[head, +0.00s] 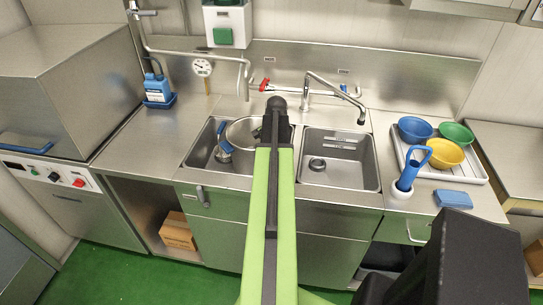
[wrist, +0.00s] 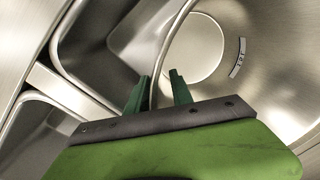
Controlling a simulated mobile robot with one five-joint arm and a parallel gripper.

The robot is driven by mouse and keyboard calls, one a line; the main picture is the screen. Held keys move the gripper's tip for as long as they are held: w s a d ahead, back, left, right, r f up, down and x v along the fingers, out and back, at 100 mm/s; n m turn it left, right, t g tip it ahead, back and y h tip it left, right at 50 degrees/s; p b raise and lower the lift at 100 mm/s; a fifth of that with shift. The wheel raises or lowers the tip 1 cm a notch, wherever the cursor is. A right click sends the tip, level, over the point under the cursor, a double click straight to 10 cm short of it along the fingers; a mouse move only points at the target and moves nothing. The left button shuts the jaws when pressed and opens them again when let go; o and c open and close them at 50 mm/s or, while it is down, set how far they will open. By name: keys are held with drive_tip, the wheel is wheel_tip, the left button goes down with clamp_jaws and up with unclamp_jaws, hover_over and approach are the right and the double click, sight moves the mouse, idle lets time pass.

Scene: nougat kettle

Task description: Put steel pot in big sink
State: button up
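The steel pot (head: 240,132) is a round, shiny pot at the left sink basin (head: 200,158), partly hidden behind my arm in the head view. Whether it rests on the basin floor is hidden. In the wrist view the pot (wrist: 270,60) fills the right side, with a small dark-lettered label on its wall. My gripper (wrist: 160,90) has its two green fingers on either side of the pot's rim, with a gap showing beside the right finger. In the head view the fingers are hidden by my arm. The right basin (head: 345,172) is empty.
A blue-handled brush (head: 224,146) stands by the pot in the left basin. The faucet (head: 335,85) arches over the right basin. A white tray (head: 478,174) with coloured bowls, a white holder (head: 398,196) with a blue tool and a blue sponge (head: 453,199) occupy the right counter.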

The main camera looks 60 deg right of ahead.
wheel_tip(320, 180, up, 12)
drive_tip(key=s+p, duration=0.1)
drive_tip(key=p, duration=1.1)
drive_tip(key=shift+a, duration=0.15)
drive_tip(key=shift+s, duration=0.1)
